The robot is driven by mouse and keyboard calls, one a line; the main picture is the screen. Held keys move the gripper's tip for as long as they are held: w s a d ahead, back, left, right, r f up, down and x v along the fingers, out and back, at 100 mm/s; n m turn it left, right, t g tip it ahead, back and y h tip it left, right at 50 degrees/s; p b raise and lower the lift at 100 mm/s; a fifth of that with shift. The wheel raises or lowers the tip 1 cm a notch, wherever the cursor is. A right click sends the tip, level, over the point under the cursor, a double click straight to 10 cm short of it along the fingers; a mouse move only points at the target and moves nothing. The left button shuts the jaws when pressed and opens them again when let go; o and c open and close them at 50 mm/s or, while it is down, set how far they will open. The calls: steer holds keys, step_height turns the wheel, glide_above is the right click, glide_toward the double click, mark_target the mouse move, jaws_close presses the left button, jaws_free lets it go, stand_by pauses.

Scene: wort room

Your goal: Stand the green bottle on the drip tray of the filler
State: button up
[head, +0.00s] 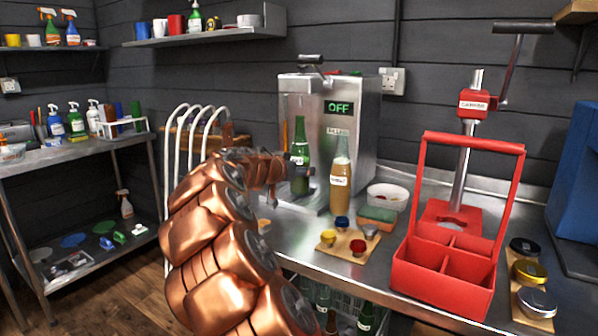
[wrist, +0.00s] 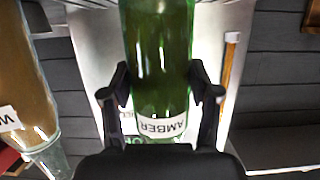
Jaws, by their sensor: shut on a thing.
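The green bottle (head: 299,172) is upright in front of the filler (head: 345,120), whose display reads OFF. My gripper (head: 284,167) reaches it from the left. In the wrist view, which is upside down, the fingers of my gripper (wrist: 161,90) close on both sides of the green bottle (wrist: 160,50), beside its AMBER label. The drip tray (head: 312,206) is the low steel ledge at the filler's foot. The bottle's base is over or on it; I cannot tell whether they touch.
A brown-filled bottle (head: 340,180) stands close to the right of the green one. A white bowl (head: 388,196), a sponge (head: 377,215) and a board with small pots (head: 347,243) are on the counter. A red carrier (head: 447,262) stands at the right. White hoses (head: 182,135) hang at the left.

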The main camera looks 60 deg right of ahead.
steer(key=shift+b, duration=0.5)
stand_by(0.4)
steer(key=o, duration=1)
steer(key=shift+a, duration=0.15)
steer(key=v, duration=1.1)
steer(key=shift+a, duration=0.4)
steer(key=shift+r, duration=0.15)
